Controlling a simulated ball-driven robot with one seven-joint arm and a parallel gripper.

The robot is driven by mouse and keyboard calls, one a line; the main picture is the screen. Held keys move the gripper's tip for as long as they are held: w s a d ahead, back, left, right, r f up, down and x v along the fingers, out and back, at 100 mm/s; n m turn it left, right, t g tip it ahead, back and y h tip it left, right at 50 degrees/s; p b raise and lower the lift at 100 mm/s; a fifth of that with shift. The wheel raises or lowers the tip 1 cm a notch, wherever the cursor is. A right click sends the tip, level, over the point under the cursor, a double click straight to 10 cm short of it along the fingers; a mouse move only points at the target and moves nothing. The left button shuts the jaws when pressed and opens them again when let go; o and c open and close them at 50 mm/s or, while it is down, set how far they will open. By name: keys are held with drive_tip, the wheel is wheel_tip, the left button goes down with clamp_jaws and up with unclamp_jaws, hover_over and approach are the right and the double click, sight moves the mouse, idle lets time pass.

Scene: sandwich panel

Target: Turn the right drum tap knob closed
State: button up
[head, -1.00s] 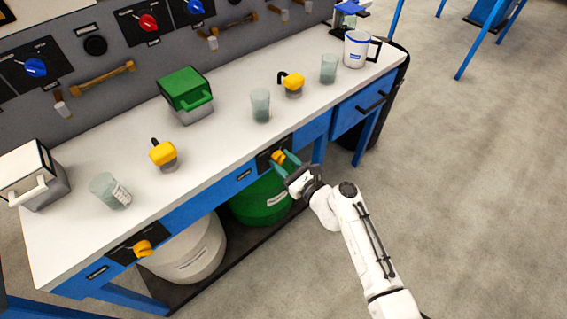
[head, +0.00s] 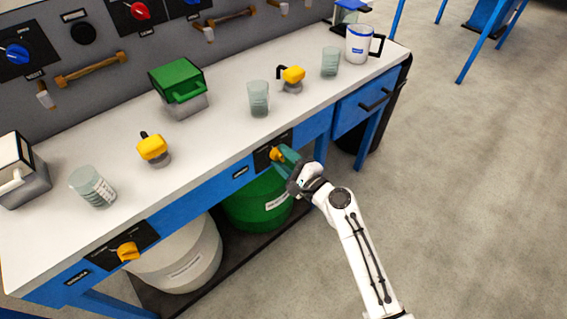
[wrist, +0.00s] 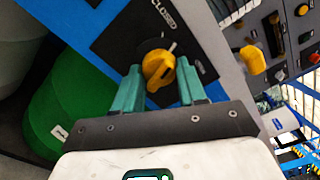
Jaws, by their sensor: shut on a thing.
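The right drum tap knob (head: 275,153) is yellow and sits on a dark plate on the bench's blue front, above the green drum. In the wrist view the knob (wrist: 158,68) lies between the teal fingers, its grip slanted, with the word "CLOSED" on the plate beyond it. My gripper (head: 284,157) reaches the knob from the front right. In the wrist view my gripper (wrist: 158,80) is shut on the knob, one finger on each side. The fingers hide part of the knob in the head view.
A green drum (head: 262,205) and a white drum (head: 180,262) stand under the bench. A left yellow knob (head: 128,251) is on the front. Glasses, yellow-topped items and a green-lidded box (head: 178,88) stand on the white top (head: 215,140). The floor to the right is clear.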

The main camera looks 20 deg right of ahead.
drive_tip(key=n+b, duration=0.3)
drive_tip(key=n, duration=0.2)
drive_tip(key=shift+n+b, duration=0.3)
idle(0.5)
drive_tip(key=o, duration=1)
drive_tip(key=shift+o, duration=0.2)
drive_tip(key=v, duration=1)
drive_tip(key=shift+s, duration=0.4)
drive_tip(key=shift+n, duration=0.3)
